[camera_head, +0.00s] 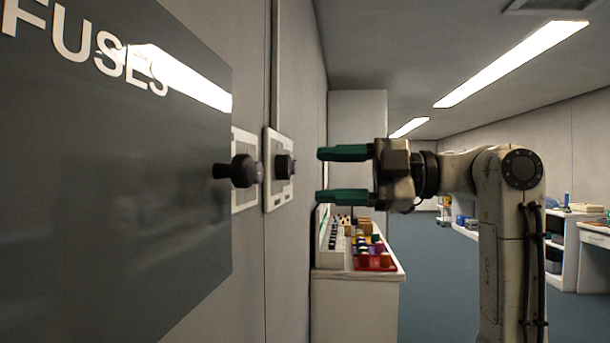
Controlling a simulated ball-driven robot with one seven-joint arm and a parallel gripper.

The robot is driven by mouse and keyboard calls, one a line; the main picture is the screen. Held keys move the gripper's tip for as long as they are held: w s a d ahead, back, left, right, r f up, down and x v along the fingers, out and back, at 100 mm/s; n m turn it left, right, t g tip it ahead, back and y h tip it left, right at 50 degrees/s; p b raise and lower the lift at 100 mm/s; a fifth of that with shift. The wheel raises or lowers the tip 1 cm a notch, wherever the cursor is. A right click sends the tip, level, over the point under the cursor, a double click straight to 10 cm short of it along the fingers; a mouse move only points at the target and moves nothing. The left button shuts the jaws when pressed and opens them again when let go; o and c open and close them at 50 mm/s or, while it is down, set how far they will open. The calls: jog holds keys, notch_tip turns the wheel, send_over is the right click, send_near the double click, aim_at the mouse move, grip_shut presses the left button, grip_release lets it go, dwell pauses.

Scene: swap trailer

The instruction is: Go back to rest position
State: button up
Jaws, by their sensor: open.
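My gripper (322,175) is in the middle of the head view, with two green fingers spread apart and nothing between them. It points left toward the wall, and in the picture a gap shows between its fingertips and a black knob (285,166) on a pale wall plate (271,190). My arm (495,225) rises at the right and bends left to the gripper.
A grey panel lettered FUSES (120,190) fills the left, with another black knob (241,171) beside it. A counter (360,276) behind my gripper holds a red tray (378,262) of small coloured items. Shelves (567,245) stand at right; the blue floor (420,290) between looks clear.

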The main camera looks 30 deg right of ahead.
jog(key=shift+s+d, duration=0.4)
jog(key=shift+d, duration=0.1)
jog(key=w+f+m+h, duration=0.25)
jog(key=f+m, duration=0.25)
jog(key=f, duration=0.9)
jog(key=w+f+m+h, duration=0.25)
jog(key=f+m, duration=0.35)
jog(key=f, duration=0.7)
jog(key=s+a+f+m+g+h, duration=0.1)
jog(key=s+a+f+m+h, duration=0.2)
jog(key=f, duration=0.8)
jog(key=s+f+m+g, duration=0.1)
jog(key=s+f+m, duration=0.25)
jog(key=f, duration=0.65)
jog(key=s+a+f+m+g+h, duration=0.1)
jog(key=s+f+m+g+h, duration=0.2)
jog(key=s+f, duration=0.9)
jog(key=s+d+f+m+g+h, duration=0.15)
jog(key=s+f, duration=0.25)
jog(key=s, duration=0.5)
jog(key=s+d+f+m+g+h, duration=0.1)
jog(key=s+f+m+g+h, duration=0.2)
jog(key=s, duration=0.7)
notch_tip(320, 180, up, 13)
jog(key=n+p, duration=0.1)
jog(key=p, duration=1.2)
jog(key=shift+w+y, duration=0.2)
jog(key=shift+y, duration=0.15)
